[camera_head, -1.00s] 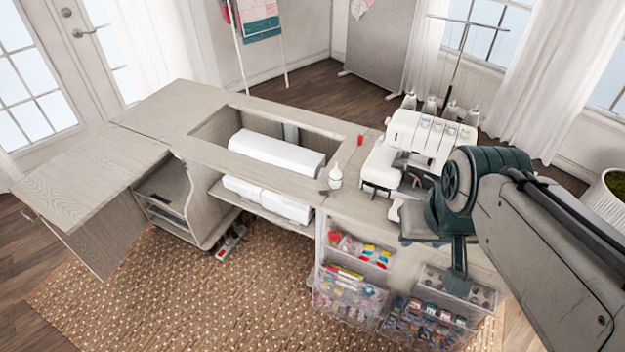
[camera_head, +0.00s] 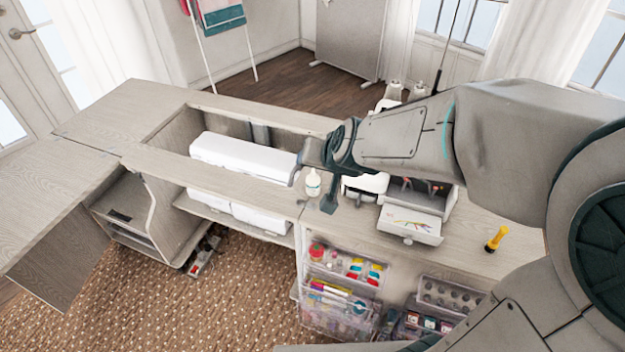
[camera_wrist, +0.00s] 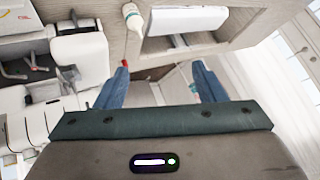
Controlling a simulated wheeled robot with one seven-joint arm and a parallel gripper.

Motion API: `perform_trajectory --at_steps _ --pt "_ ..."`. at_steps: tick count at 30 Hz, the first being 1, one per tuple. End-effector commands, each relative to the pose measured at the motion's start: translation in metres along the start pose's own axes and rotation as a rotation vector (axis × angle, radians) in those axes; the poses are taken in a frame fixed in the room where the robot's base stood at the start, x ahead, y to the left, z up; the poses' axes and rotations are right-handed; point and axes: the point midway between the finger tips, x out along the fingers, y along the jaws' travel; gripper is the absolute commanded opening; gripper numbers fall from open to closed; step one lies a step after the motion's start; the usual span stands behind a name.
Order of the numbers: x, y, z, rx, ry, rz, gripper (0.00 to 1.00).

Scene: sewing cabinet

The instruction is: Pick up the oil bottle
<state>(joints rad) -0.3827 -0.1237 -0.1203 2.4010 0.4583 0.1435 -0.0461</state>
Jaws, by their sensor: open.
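The oil bottle (camera_head: 312,183) is a small white bottle with a pale tip. It stands upright on the cabinet top, near the front edge beside the machine well. It also shows at the top of the wrist view (camera_wrist: 132,18), beyond the left finger and outside the jaws. My gripper (camera_head: 298,168) is above the cabinet top, close to the bottle in the head view; whether it touches cannot be told there. In the wrist view my gripper (camera_wrist: 162,67) has its two blue fingers wide apart, with nothing held between them.
A white sewing machine (camera_head: 243,153) lies in the open well. A small red item (camera_wrist: 124,63) is at the left fingertip. A serger (camera_wrist: 75,57), an open drawer (camera_head: 410,224) and a yellow-handled tool (camera_head: 496,238) are to the right. Clear bins (camera_head: 340,295) hang below.

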Motion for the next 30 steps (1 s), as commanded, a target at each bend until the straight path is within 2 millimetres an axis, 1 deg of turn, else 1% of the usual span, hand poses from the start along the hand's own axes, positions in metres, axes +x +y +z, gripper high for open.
perform_trajectory --at_steps 1,2,3,5,6,8,9,12,15,19,24,27,30 --pt "0.036 -0.004 0.009 0.018 0.03 0.003 0.63" --pt "0.051 -0.006 0.01 0.033 0.056 0.009 0.63" --pt "0.07 -0.008 0.011 0.05 0.092 0.02 0.63" --pt "0.098 -0.01 0.015 0.072 0.148 0.044 0.63" --pt "0.115 -0.01 0.018 0.083 0.187 0.066 0.63" --pt "0.14 -0.009 0.025 0.093 0.248 0.103 0.63" --pt "0.156 -0.007 0.03 0.097 0.291 0.132 0.63" --pt "0.19 -0.002 0.045 0.092 0.405 0.214 0.63" --pt "0.216 0.005 0.064 0.061 0.531 0.305 0.63" --pt "0.234 0.012 0.086 0.003 0.696 0.412 0.63" --pt "0.237 0.014 0.107 -0.07 0.863 0.506 0.63" --pt "0.235 0.014 0.113 -0.096 0.92 0.534 0.63" --pt "0.236 0.016 0.111 -0.106 0.946 0.547 0.63"
